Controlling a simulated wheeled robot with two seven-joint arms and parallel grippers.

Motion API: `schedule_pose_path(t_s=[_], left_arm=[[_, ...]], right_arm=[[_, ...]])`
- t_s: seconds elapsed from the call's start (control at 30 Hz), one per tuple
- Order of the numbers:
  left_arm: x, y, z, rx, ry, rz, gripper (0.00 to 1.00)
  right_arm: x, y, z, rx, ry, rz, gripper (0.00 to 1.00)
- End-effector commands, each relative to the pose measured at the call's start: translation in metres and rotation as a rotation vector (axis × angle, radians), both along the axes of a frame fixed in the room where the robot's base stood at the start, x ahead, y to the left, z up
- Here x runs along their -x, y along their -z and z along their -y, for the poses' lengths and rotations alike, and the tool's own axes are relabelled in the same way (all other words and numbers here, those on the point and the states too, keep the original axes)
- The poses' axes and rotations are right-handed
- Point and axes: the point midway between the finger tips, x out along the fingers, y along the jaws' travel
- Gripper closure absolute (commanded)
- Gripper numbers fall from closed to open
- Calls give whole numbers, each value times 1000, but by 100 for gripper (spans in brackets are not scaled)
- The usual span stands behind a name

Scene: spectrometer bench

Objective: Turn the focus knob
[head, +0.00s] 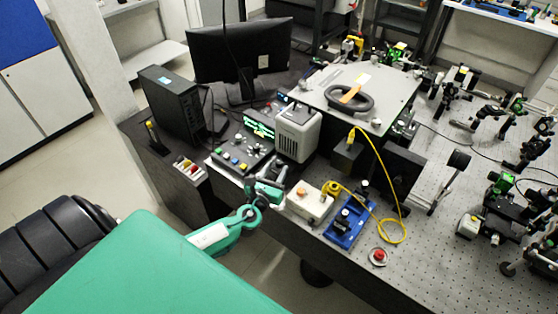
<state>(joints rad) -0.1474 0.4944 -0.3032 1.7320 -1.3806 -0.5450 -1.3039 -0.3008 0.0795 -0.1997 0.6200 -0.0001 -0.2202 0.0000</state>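My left gripper (281,178) is at the front edge of the bench, beside the control console (226,160) and in front of the light grey box-shaped unit (298,134). Its fingers are small and dark here, so I cannot tell whether they are open or shut. The console has a lit green display and several small knobs and buttons. A blue-based device with black parts (349,222) stands to the gripper's right. No knob is clearly recognisable as the focus knob at this size. My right gripper is not in view.
A beige box with an orange button (310,203) stands close right of the gripper. A yellow cable (398,195) loops behind the blue-based device, and a red button (378,256) is near the front edge. A monitor (240,52) and optics stand behind.

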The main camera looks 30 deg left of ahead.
Motion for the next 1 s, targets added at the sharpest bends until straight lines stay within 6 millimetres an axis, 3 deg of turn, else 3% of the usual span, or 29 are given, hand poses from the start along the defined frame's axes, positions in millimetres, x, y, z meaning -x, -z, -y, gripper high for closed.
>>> schedule_pose_path(t_s=[0.23, 0.63, 0.83, 1.0], left_arm=[[-27, -1, -5, 1, -1, 1, 62], [-32, 0, -6, 0, -1, 0, 62], [-32, 0, -6, 0, -1, 0, 100], [-32, 1, -6, 0, 2, 0, 100]], right_arm=[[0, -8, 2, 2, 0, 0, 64], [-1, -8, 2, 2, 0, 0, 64], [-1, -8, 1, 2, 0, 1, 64], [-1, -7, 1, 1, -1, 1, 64]])
